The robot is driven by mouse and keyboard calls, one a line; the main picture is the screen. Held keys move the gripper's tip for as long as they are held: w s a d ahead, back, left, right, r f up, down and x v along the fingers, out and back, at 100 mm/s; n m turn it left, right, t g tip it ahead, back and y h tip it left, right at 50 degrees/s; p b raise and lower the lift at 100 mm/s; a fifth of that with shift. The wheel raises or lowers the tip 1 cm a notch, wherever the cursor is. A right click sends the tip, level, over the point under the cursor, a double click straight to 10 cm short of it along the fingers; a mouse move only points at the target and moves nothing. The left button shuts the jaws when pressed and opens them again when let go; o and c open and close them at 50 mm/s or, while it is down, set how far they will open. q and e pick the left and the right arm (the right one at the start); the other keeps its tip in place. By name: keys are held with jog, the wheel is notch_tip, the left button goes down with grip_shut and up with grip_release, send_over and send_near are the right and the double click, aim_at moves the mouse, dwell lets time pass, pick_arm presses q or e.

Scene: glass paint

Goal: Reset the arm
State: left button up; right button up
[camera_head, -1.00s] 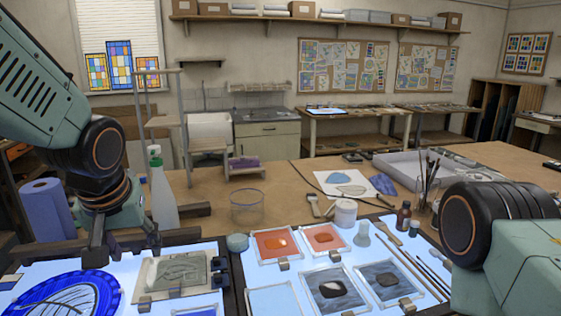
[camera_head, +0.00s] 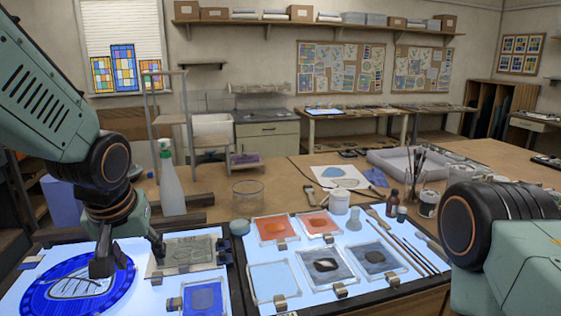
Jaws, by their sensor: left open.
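My left arm comes in from the left with its gripper (camera_head: 131,258) pointing down. The gripper is open and empty, its two dark fingers spread apart. It shows between the round blue painted glass (camera_head: 35,297) and the grey-green patterned plate (camera_head: 185,254) on the left light panel. One finger overlaps the blue glass in the picture, the other the plate's left edge. I cannot tell its exact height above them. At the right, a black joint and pale green link of my right arm show; my right gripper is out of view.
The right light panel holds framed orange panes (camera_head: 270,229) and dark panes (camera_head: 325,265), with brushes (camera_head: 415,250) at its right. A spray bottle (camera_head: 171,188) and a clear glass bowl (camera_head: 248,195) stand behind the panels. A jar of brushes (camera_head: 413,185) stands further right.

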pick_arm(q)
jog(key=s+d+f+g+b, duration=0.1)
jog(key=s+f+b, duration=0.2)
jog(key=f, duration=0.8)
jog(key=s+f+m+h+b, duration=0.1)
jog(key=s+f+b, duration=0.15)
jog(key=f, duration=0.75)
jog(key=s+d+f+g+b, duration=0.1)
jog(key=s+f+b, duration=0.25)
jog(key=f, duration=0.75)
jog(key=s+a+f+m+g+b, duration=0.1)
jog(key=s+f+b, duration=0.5)
jog(key=s+f, duration=1.2)
jog(key=shift+s+f+g+b, duration=0.3)
jog(key=shift+s+g, duration=0.3)
jog(key=shift+s, duration=0.45)
jog(key=shift+s, duration=0.1)
jog(key=shift+a, duration=0.1)
